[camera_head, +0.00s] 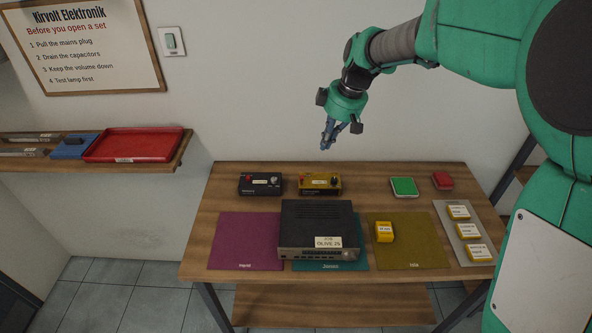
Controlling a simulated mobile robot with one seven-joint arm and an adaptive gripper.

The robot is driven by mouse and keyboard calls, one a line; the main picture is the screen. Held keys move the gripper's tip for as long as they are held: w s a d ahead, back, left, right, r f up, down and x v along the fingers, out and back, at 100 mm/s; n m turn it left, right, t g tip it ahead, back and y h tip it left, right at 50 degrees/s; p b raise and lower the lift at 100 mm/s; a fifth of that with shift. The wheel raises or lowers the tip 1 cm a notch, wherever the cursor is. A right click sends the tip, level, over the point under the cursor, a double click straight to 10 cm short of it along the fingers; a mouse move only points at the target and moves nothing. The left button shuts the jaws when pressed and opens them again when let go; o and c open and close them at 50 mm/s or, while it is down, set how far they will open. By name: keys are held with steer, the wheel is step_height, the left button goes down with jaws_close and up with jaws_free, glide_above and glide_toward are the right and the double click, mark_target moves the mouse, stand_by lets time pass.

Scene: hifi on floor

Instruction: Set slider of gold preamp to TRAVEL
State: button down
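The gold preamp (319,188) is a small box at the back of the wooden table, with a red spot at its top left, a pale label and a dark knob. Its slider is too small to make out, so its setting cannot be read. My gripper (327,146) hangs in the air above and behind the table's back edge, apart from the preamp, pointing down. Its fingers look close together, but whether they are shut cannot be told. Nothing can be seen held in it.
A similar black box (260,190) stands left of the gold preamp. A large black hifi set (318,226) stands in front. Green (404,187) and red (442,181) items lie to the right. Several yellow boxes sit further forward. A wall shelf with a red tray (133,146) is at left.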

steer(key=w+a+f+n+g+p, duration=0.1)
steer(key=w+a+f+n, duration=0.25)
steer(key=w+f, duration=0.45)
steer(key=n+g+y+p, duration=0.1)
steer(key=n+p, duration=0.1)
steer(key=n, duration=0.1)
glide_above(302, 178)
steer(key=a, duration=0.3)
step_height(302, 178, down, 10)
steer(key=shift+w+f, duration=0.1)
steer(key=shift+f, duration=0.1)
steer(key=x, duration=0.9)
steer(key=shift+a+f, duration=0.1)
steer(key=shift+a, duration=0.05)
steer(key=shift+f, duration=0.35)
steer(key=shift+d+r, duration=0.1)
steer(key=shift+d, duration=1.85)
steer(key=shift+d, duration=0.1)
